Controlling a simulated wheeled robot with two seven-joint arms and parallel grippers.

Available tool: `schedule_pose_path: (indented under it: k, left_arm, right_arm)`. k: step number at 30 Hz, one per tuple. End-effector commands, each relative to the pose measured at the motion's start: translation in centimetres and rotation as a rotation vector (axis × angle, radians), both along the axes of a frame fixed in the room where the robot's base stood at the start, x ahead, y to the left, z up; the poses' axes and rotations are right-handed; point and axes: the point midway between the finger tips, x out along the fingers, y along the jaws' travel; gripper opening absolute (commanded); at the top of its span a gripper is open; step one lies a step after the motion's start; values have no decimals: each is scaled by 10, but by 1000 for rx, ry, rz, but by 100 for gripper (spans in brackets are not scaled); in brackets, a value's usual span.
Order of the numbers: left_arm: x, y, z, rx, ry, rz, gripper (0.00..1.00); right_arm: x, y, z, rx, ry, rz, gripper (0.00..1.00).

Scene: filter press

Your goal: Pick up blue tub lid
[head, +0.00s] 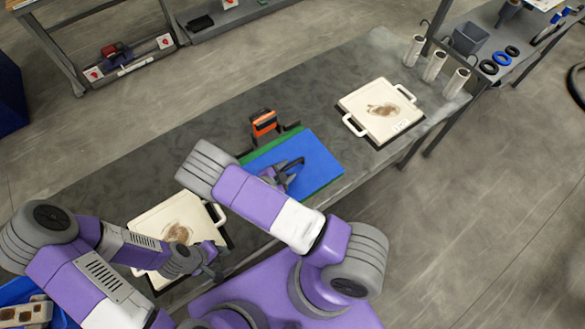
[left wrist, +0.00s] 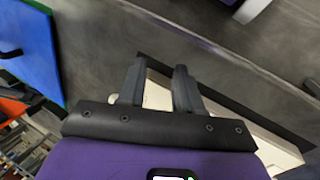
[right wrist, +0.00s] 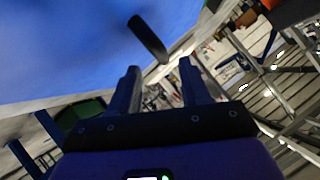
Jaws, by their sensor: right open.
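My right gripper (head: 284,176) is over the lid's left part. Its fingers (right wrist: 160,82) are apart with nothing between them, close to the handle and apparently not holding it. My left gripper (head: 213,268) is open beside the right edge of the nearer white plate; the lid (left wrist: 32,55) also shows in the left wrist view.
The nearer white plate (head: 160,218) has a brown stain and white handles. A similar plate (head: 365,105) lies on the right part of the table, by several white cylinders (head: 435,66). An orange and black device (head: 264,122) stands just behind the lid. The table's far left is clear.

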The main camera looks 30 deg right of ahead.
Motion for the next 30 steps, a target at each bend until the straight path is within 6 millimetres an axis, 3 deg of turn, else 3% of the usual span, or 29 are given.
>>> schedule_pose_path:
  k: [6, 14, 23, 30]
  left_arm:
    - [1, 0, 0, 0, -2, 1, 34]
    - [1, 0, 0, 0, -1, 0, 34]
    - [1, 0, 0, 0, -1, 0, 34]
    - [1, 0, 0, 0, -1, 0, 34]
  right_arm:
    - [11, -20, -13, -1, 0, -1, 47]
    - [12, -21, -14, 0, -1, 1, 45]
    - [12, -21, -13, 0, -1, 1, 0]
    - [11, -21, -14, 0, -1, 1, 0]
